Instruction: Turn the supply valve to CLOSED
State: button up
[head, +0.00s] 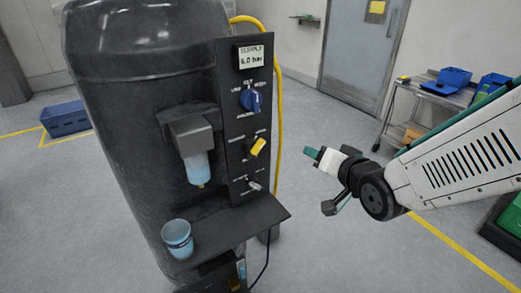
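A dark control panel (236,150) stands on the front of the black filler machine. It carries a blue round knob (251,100) with a pale pointer mark, and below it a yellow handle (257,146) tilted up to the right. A small metal lever (254,185) sits lowest. The labels around them are too small to read surely, so I cannot tell which is the supply valve. The display (251,56) at the top reads SUPPLY 6.0 bar. My gripper (312,153), with teal tips, is right of the panel and apart from it. Its finger gap cannot be made out.
A blue cup (177,239) stands on the machine's shelf (248,219) under the nozzle (197,169). A yellow hose (279,100) runs down behind the panel. A cart (418,112) with blue bins stands at the back right. Floor between panel and gripper is clear.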

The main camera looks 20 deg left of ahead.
aim_at(258, 151)
jog(key=s+a+f+y, duration=0.2)
jog(key=s+a+y, duration=0.3)
jog(key=a, duration=0.6)
jog(key=shift+y, duration=0.4)
jog(key=x, duration=0.7)
jog(key=shift+w+a+r, duration=0.1)
jog(key=shift+w+r, duration=0.15)
jog(key=shift+w, duration=0.25)
jog(key=c, duration=1)
